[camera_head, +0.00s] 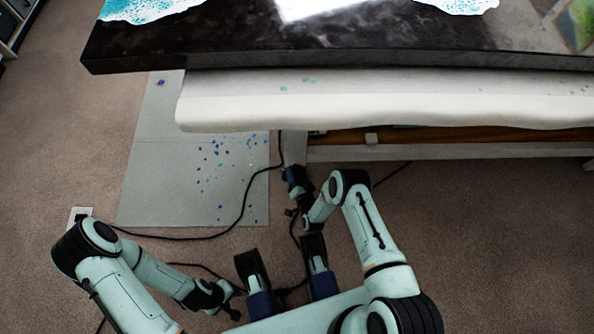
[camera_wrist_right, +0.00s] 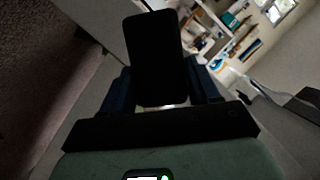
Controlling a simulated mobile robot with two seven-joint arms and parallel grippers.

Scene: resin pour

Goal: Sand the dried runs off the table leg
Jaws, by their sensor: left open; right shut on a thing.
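The table leg (camera_head: 294,147) is a pale grey post below the white cloth edge in the head view. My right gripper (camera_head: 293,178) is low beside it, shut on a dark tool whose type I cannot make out. In the right wrist view the tool shows as a black rounded block (camera_wrist_right: 153,58) between the dark fingers. A pale upright surface at the upper left there may be the leg. Contact between tool and leg cannot be told, and no dried runs can be made out on it. My left gripper (camera_head: 228,300) is open and empty, low at lower left.
The dark tabletop (camera_head: 300,48) with blue-white patterns overhangs the white cloth (camera_head: 330,103). A grey floor sheet (camera_head: 165,170) bears blue spots. Carpet at left is clear.

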